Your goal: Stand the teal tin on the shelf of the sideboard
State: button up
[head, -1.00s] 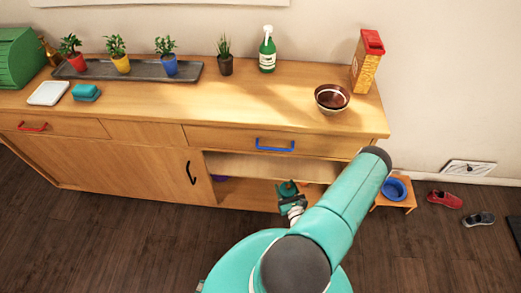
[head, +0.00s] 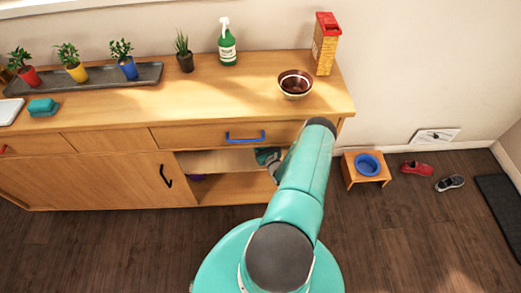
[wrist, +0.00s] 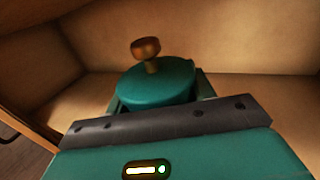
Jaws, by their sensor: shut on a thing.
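The teal tin (wrist: 158,80) shows in the wrist view as a round teal lid with a copper-coloured knob; its lower body is hidden behind my gripper. My gripper (wrist: 155,101) is shut on the tin, which looks roughly upright. In the head view my gripper (head: 268,157) is at the right part of the sideboard's open bay, level with the upper shelf; I cannot separate the tin from it there. The sideboard (head: 230,100) is wooden, and its shelf (head: 217,161) runs across the open bay. Whether the tin touches the shelf cannot be told.
A blue-handled drawer (head: 244,137) is just above the bay. A purple item (head: 198,178) lies low inside at the left. The sideboard's right end and a low stand with a blue bowl (head: 367,165) are to the right. The visible left part of the shelf is bare.

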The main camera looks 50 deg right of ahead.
notch_tip(320, 180, down, 5)
jog(key=shift+a+f, duration=0.1)
jog(key=shift+a, duration=0.05)
jog(key=shift+w+d+f, duration=0.1)
jog(key=shift+d+f, duration=0.15)
jog(key=shift+f, duration=0.1)
jog(key=o, duration=1)
jog(key=shift+s+a, duration=0.1)
jog(key=shift+s, duration=0.15)
jog(key=v, duration=1.1)
jog(key=shift+s+a, duration=0.2)
